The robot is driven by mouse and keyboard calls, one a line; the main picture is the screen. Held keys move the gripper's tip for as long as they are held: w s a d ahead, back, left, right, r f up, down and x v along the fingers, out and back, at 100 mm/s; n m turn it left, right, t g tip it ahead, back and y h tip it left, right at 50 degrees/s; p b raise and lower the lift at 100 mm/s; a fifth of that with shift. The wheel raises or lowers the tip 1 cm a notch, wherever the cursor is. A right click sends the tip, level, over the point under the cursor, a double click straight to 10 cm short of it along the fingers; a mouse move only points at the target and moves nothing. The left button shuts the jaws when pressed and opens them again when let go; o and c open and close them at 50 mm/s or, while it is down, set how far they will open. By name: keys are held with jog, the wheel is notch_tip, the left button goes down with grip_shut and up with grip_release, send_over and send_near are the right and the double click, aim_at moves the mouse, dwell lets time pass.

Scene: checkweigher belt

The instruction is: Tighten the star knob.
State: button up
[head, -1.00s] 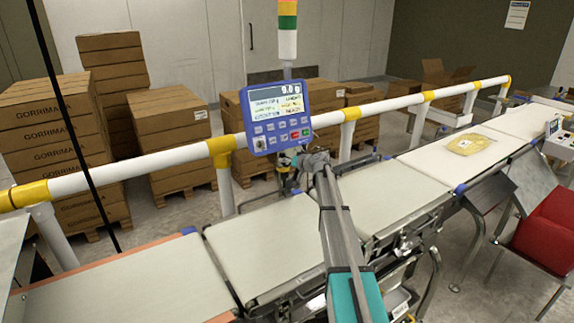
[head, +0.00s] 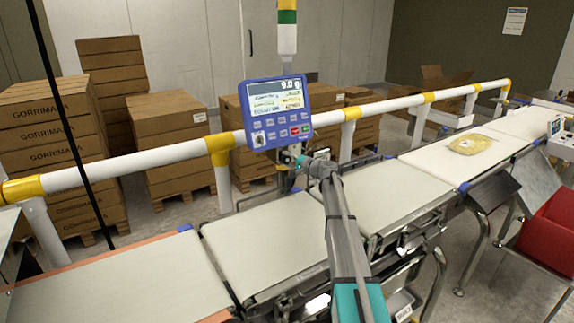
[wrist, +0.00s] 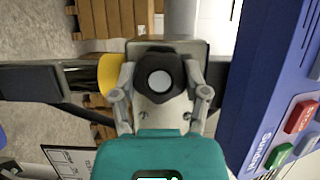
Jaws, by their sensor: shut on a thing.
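The star knob (wrist: 160,80) is dark with a pale round centre. In the wrist view it sits in front of a grey bracket plate on a post, just left of the blue display unit. My gripper (wrist: 160,92) is shut on the star knob, with one grey finger on each side of it. In the head view my gripper (head: 303,163) is just under the blue display unit (head: 276,114), and the knob cannot be made out there.
A white rail with yellow joints (head: 390,104) runs behind the conveyor belts (head: 262,245). A signal tower (head: 287,38) rises above the display. Stacked cartons (head: 170,132) stand behind the rail. A yellow pack (head: 468,144) lies on the far belt, and a red bin (head: 552,232) is at right.

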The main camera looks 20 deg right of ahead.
jog(key=shift+f+m+t+y+b, duration=0.1)
jog(key=shift+m+t+y+b, duration=0.25)
jog(key=shift+m+b, duration=0.65)
jog(key=shift+m, duration=0.4)
jog(key=o, duration=1.1)
jog(key=shift+p, duration=0.3)
jog(key=shift+o, duration=0.2)
